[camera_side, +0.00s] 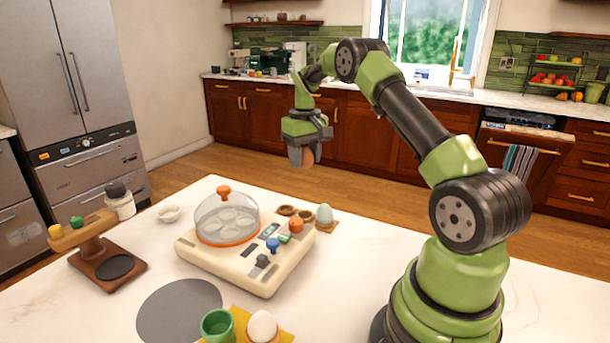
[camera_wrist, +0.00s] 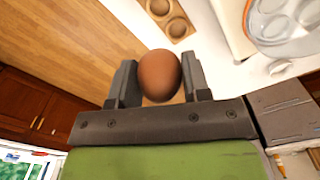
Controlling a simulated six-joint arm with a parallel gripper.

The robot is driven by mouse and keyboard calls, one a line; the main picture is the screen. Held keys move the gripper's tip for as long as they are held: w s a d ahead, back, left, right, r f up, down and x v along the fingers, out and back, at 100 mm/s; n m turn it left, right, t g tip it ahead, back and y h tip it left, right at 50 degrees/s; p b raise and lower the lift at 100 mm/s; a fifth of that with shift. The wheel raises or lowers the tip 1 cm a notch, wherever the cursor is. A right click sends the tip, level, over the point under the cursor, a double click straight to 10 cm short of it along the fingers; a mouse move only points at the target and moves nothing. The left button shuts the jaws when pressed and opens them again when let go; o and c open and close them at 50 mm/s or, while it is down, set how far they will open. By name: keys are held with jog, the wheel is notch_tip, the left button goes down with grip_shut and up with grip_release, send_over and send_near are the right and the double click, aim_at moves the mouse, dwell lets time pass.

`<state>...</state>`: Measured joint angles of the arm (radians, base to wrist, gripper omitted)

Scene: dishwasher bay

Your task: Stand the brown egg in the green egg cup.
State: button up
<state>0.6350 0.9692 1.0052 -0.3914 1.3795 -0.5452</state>
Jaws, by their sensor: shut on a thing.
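The brown egg (camera_wrist: 160,76) is held between the two fingers of my gripper (camera_wrist: 155,85). In the side view my gripper (camera_side: 304,155) hangs high at the far edge of the table, with the brown egg (camera_side: 307,158) showing at its fingertips. The green egg cup (camera_side: 217,327) stands at the front of the table, far from my gripper, on or beside a yellow mat (camera_side: 284,337). Its inside is only partly visible. A pale egg (camera_side: 262,327) sits to the right of the green cup.
A cream egg cooker (camera_side: 245,270) with a clear orange-rimmed dome (camera_side: 227,217) stands mid-table. Behind it is a wooden egg holder (camera_side: 328,227) with a pale green egg (camera_side: 324,214). A grey round mat (camera_side: 178,310) and a brown wooden stand (camera_side: 108,265) are at left.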

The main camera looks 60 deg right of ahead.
jog(key=shift+r, duration=0.95)
jog(key=w+a+n, duration=0.1)
jog(key=a, duration=0.2)
jog(key=w+a+n, duration=0.1)
jog(key=a, duration=0.3)
jog(key=w+a+n, duration=0.1)
jog(key=a, duration=0.3)
jog(key=shift+w+f+n, duration=0.1)
jog(key=shift+w+n, duration=0.05)
jog(key=shift+n, duration=0.15)
jog(key=s+a+n, duration=0.4)
jog(key=a+n, duration=0.1)
jog(key=a, duration=0.8)
jog(key=s+a+n, duration=0.4)
jog(key=a+n, duration=0.1)
jog(key=a, duration=0.8)
jog(key=shift+d+f, duration=0.15)
jog(key=shift+f, duration=5.35)
jog(key=shift+f, duration=0.6)
